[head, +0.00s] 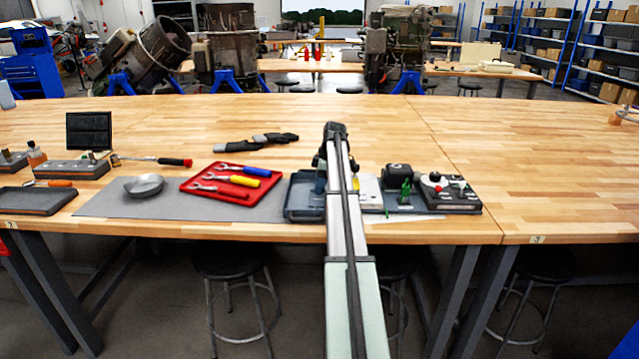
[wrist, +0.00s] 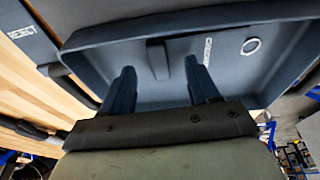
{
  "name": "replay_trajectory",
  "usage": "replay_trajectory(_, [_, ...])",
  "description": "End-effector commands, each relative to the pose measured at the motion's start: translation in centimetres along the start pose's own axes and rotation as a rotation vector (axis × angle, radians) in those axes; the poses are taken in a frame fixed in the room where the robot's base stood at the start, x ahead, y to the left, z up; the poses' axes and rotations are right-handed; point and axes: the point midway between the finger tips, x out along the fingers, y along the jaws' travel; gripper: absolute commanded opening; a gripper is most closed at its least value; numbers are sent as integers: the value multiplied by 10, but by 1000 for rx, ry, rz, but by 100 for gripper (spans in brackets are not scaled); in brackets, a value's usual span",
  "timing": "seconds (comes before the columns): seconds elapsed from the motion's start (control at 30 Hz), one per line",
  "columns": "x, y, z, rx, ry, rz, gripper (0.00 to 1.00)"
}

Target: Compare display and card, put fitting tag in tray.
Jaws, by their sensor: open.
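My gripper (wrist: 160,66) is open in the wrist view, its two dark blue fingers apart over a blue-grey tray (wrist: 110,35). A short dark bar (wrist: 158,58) shows between the fingers; I cannot tell whether it is part of the tray. A white ring mark (wrist: 251,46) and a small white label (wrist: 207,50) show on the tray's inner surface. In the head view the tray (head: 298,210) lies at the table's front, and my arm covers part of it. A white card-like sheet (head: 369,188) lies just right of my arm. I cannot make out any tag or readable display.
A piece marked REJECT (wrist: 22,32) adjoins the tray. A dark panel (head: 88,130) stands farther left. A control box (head: 450,193) sits right. The table's right side is mostly clear.

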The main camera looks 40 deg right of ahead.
Motion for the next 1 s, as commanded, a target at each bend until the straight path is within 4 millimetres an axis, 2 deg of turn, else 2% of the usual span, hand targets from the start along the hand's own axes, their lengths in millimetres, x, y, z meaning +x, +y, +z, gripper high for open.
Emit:
replay_trajectory(0.37, [-6,1,-2,0,0,0,60])
replay_trajectory(1.0, [-45,4,-12,-1,0,1,60])
